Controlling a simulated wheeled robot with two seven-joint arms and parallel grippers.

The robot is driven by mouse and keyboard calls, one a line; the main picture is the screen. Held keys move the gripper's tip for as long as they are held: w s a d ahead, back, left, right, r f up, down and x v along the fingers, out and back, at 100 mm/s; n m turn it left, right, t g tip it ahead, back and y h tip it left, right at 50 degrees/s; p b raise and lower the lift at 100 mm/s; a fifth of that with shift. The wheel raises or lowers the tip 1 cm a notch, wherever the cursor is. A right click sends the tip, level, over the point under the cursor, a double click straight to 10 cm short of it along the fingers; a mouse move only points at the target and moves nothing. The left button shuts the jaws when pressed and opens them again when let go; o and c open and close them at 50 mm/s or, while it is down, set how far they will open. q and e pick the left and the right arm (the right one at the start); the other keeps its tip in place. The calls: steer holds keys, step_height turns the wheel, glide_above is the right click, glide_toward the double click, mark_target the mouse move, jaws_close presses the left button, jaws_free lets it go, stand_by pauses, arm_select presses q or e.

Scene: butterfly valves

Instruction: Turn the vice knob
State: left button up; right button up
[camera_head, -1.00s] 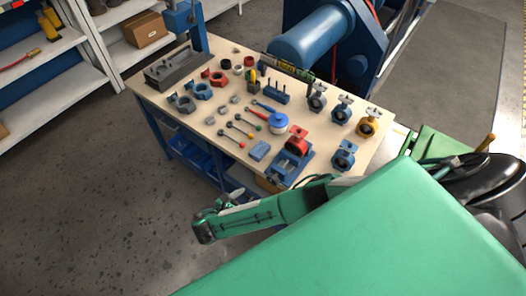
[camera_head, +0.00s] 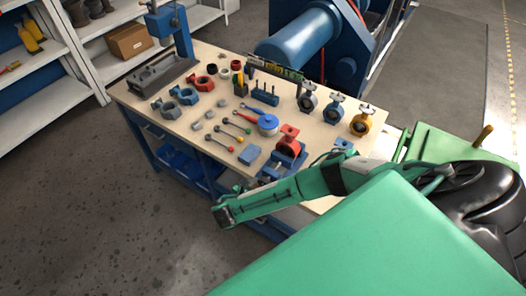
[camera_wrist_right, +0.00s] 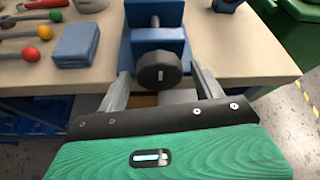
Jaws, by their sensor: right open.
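The blue vice (camera_head: 293,154) stands at the front right edge of the workbench, with a red valve body (camera_head: 288,138) in it in the head view. In the right wrist view the vice (camera_wrist_right: 155,45) is straight ahead, and its round black knob (camera_wrist_right: 158,71) faces me. My right gripper (camera_wrist_right: 160,80) is open, with one finger on each side of the knob; I cannot tell whether either touches it. In the head view my right arm reaches across the bench's front edge and partly covers the area in front of the vice. My left gripper is not in view.
A yellow valve (camera_head: 362,122) stands near the right edge. Open floor lies to the left.

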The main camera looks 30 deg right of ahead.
steer(key=shift+d, duration=0.25)
steer(key=shift+f, duration=0.1)
steer(key=c, duration=1)
